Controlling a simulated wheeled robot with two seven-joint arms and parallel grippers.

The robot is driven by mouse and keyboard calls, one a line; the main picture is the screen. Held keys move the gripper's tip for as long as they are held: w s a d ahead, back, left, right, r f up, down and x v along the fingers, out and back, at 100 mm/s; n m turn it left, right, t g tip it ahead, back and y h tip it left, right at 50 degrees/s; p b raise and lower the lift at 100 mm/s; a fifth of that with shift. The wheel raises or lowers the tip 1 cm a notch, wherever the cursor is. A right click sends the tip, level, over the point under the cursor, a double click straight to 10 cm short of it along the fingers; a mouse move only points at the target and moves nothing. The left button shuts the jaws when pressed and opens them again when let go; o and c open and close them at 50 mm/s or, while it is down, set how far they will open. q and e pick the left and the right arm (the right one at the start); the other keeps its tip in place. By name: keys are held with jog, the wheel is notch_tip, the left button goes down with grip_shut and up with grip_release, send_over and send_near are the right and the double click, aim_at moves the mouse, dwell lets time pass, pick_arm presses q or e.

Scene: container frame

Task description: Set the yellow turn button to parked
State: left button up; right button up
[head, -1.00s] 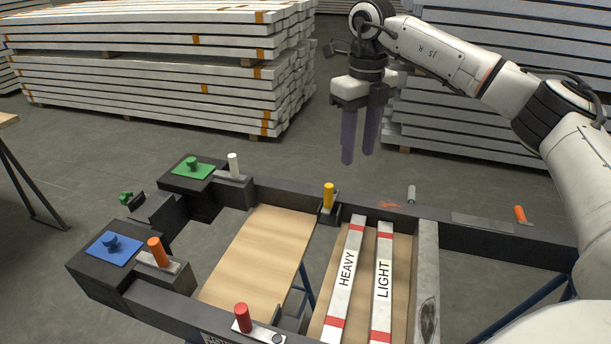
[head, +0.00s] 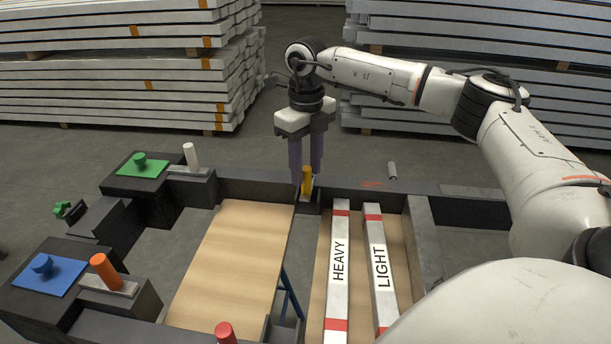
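The yellow turn button (head: 306,182) is an upright yellow knob on a small mount on the far bar of the dark frame, in the middle of the head view. My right gripper (head: 306,175) points straight down at it. Its two purple fingers are apart, one on each side of the knob in the picture. I cannot tell whether they touch it. The lower fingertips are partly hidden near the knob and the bar. My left gripper is not in view.
The dark frame (head: 250,188) holds white, orange (head: 105,271) and red (head: 225,333) knobs. Green (head: 140,165) and blue (head: 41,266) plates sit at left. Bars marked HEAVY (head: 338,290) and LIGHT (head: 379,290) lie on a wooden board. Stacked beams stand behind.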

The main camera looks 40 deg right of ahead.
jog(key=shift+f, duration=1.2)
grip_shut()
